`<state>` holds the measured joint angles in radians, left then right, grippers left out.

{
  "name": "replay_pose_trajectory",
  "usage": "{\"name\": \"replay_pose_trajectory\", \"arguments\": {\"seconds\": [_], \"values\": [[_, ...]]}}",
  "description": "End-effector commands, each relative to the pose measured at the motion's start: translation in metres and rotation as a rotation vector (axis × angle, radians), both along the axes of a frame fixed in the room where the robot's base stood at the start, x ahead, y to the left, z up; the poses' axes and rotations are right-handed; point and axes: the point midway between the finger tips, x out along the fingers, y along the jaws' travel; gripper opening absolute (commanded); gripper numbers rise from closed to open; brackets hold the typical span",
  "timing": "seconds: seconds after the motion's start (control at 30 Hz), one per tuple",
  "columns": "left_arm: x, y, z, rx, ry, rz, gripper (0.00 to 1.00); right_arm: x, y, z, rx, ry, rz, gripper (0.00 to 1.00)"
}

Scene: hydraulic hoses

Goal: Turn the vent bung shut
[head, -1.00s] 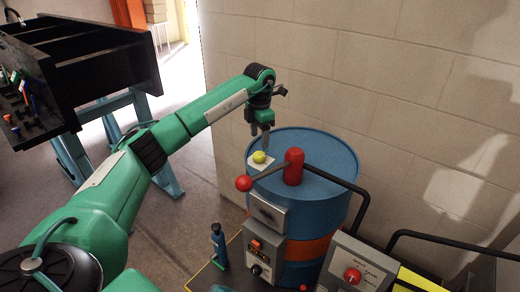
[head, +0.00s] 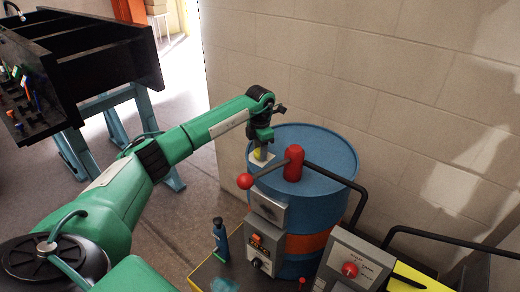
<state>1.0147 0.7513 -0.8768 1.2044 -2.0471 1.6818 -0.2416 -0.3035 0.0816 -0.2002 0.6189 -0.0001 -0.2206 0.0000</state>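The vent bung (head: 257,154) is a small yellow-green knob on a white patch on top of the blue drum (head: 325,165), near its left edge. Only a sliver of it shows in the head view. My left gripper (head: 261,152) points down right at the bung, and its fingers cover most of it. I cannot tell whether the fingers grip it or only stand around it. My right gripper is not in view.
A red pump post (head: 293,163) with a red-balled lever (head: 245,181) stands on the drum close to my gripper. Grey control boxes (head: 265,245) and a blue bottle (head: 220,240) are in front. A black shelf unit (head: 90,60) stands at the left, and a block wall behind.

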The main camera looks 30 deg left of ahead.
Motion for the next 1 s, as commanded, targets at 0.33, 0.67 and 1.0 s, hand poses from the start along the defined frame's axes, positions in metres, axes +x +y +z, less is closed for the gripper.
{"name": "replay_pose_trajectory", "arguments": {"seconds": [0.33, 0.67, 1.0], "values": [[0.000, 0.000, 0.000, 0.000, -0.001, 0.032, 0.16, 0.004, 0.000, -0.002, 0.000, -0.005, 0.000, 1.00], [0.000, 0.000, -0.001, -0.001, -0.002, 0.233, 0.16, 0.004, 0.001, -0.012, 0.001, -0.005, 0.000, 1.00], [0.001, 0.000, -0.001, -0.001, -0.003, 0.555, 0.16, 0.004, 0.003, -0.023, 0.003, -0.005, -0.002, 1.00]]}}
